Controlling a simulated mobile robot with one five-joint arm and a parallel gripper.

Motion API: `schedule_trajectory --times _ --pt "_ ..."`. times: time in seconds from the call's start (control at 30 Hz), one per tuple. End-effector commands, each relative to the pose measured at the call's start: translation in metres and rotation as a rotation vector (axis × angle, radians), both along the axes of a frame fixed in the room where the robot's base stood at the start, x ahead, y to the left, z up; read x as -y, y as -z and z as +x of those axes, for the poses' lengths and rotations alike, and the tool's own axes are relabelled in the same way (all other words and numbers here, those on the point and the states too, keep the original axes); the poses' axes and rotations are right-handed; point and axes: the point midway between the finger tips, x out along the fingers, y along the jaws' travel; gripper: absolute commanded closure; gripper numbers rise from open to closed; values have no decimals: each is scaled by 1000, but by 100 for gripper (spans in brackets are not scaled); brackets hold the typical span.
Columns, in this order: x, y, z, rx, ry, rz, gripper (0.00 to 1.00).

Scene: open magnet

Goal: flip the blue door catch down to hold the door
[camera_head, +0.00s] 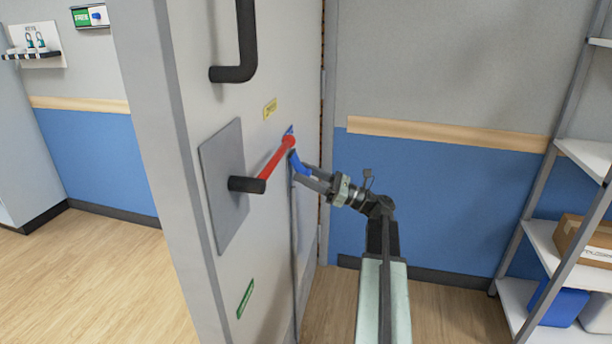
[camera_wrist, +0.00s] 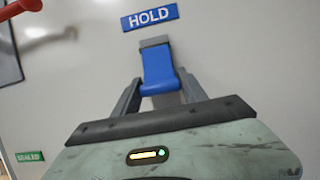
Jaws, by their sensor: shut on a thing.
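The blue door catch (camera_wrist: 158,68) is on the grey door (camera_wrist: 80,85), just below a blue HOLD label (camera_wrist: 149,18) in the wrist view. The catch hangs from a grey mount and points down toward my gripper. My gripper (camera_wrist: 160,92) has one finger on each side of the catch and is shut on it. In the head view the catch (camera_head: 300,164) shows as a small blue piece between my gripper (camera_head: 309,176) and the door, beside the end of a red lever.
A black door handle (camera_head: 246,45) is above. A shelf rack (camera_head: 560,150) with boxes stands at right. Floor at left is clear.

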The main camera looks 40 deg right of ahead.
Motion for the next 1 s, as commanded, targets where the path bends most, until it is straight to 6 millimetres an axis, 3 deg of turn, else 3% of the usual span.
schedule_trajectory --times 0.63,0.67,0.7,1.0 --pt "-4 -1 4 -3 -4 3 100" --pt "-5 -1 5 -3 -4 3 45" --pt "-5 -1 4 -3 -4 3 36" --pt "-4 0 3 -2 -7 2 36"
